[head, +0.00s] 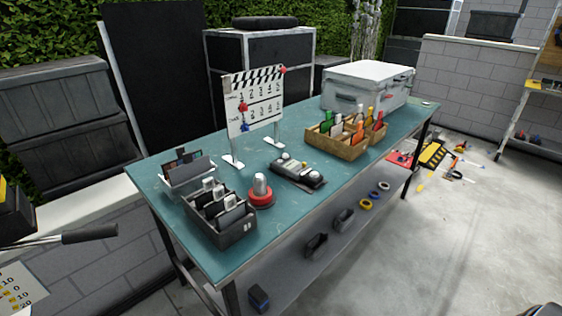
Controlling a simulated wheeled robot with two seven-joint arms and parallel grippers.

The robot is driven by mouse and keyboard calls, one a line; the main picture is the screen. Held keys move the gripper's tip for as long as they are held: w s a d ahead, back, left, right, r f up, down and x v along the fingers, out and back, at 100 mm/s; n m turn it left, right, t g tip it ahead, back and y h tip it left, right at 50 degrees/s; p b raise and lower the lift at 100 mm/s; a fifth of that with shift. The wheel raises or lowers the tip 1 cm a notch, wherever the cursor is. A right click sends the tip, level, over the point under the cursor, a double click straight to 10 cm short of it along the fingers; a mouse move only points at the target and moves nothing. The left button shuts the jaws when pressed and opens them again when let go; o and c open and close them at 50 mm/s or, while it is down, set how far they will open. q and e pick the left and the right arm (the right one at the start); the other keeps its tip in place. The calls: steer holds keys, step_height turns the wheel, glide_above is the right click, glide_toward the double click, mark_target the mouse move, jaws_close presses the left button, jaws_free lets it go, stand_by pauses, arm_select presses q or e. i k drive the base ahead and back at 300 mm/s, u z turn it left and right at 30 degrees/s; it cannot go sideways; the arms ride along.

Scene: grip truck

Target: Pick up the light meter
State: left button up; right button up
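A dark handheld device with pale round parts (297,173), which looks like the light meter, lies on a flat dark pad in the middle of the teal-topped table (235,258). It lies at a slant, to the right of a red round base with a pale dome on top (261,193). It is in front of the clapperboard's stand, and nothing covers it. Neither of my grippers shows in the head view.
A dark bin (237,232) and a pale tray (178,181) stand at the table's left end. A clapperboard (255,105) stands behind. A wooden divided box (350,152) and a white case (370,95) stand right. Bare tabletop lies in front of the device.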

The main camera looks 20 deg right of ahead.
mark_target(293, 169)
steer(key=k, duration=0.55)
steer(key=z, duration=0.8)
steer(key=i, duration=1.45)
